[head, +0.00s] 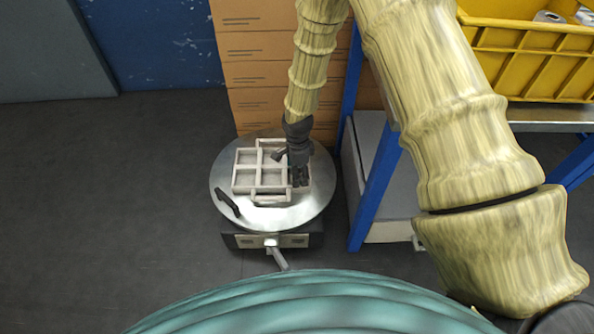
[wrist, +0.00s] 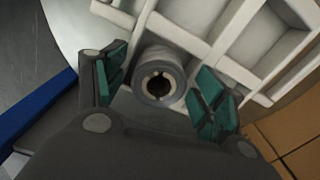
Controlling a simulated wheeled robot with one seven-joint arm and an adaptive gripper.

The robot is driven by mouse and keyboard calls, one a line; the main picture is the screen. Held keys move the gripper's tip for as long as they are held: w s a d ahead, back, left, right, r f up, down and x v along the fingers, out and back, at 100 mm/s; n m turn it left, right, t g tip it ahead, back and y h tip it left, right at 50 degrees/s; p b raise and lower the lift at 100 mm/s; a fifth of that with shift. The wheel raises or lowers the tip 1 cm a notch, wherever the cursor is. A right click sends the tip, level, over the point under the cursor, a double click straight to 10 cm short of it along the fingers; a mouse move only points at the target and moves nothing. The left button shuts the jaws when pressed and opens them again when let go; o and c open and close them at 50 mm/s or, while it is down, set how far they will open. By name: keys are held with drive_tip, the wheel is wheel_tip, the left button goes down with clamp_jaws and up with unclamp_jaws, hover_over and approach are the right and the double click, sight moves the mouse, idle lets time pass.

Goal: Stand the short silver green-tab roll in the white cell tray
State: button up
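The white cell tray (head: 243,194) lies on a round silver turntable, and its walls also show in the wrist view (wrist: 185,38). A short silver-grey roll (wrist: 163,72) stands on end, with its brown-rimmed hollow core facing the wrist camera. Tray walls run close beside it, but I cannot tell whether its base is inside a cell. No green tab shows on it. My gripper (head: 299,181) points down at the tray's right side. In the wrist view its green-padded fingers (wrist: 161,88) are spread on either side of the roll, with gaps visible.
The silver turntable (head: 225,178) has a black handle (head: 228,203) at its left front. Stacked cardboard boxes (head: 262,75) stand behind it. A blue-framed rack (head: 374,190) with a yellow crate (head: 535,38) stands at the right. The floor at left is clear.

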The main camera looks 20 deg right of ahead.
drive_tip(key=shift+r, duration=0.1)
wheel_tip(320, 180, up, 12)
drive_tip(key=p, duration=0.5)
drive_tip(key=shift+p, duration=0.3)
drive_tip(key=s+d+f+n, duration=0.1)
drive_tip(key=s+f+n, duration=0.4)
drive_tip(key=s, duration=0.7)
drive_tip(key=s+d+f+n, duration=0.1)
drive_tip(key=s+f+n, duration=0.4)
drive_tip(key=s, duration=0.7)
drive_tip(key=s+d+f+n, duration=0.1)
drive_tip(key=s+f+n, duration=0.3)
drive_tip(key=s+n, duration=0.4)
drive_tip(key=s, duration=0.4)
drive_tip(key=shift+s+d+f+n, duration=0.2)
drive_tip(key=shift+f+n, duration=0.1)
drive_tip(key=shift+f, duration=0.1)
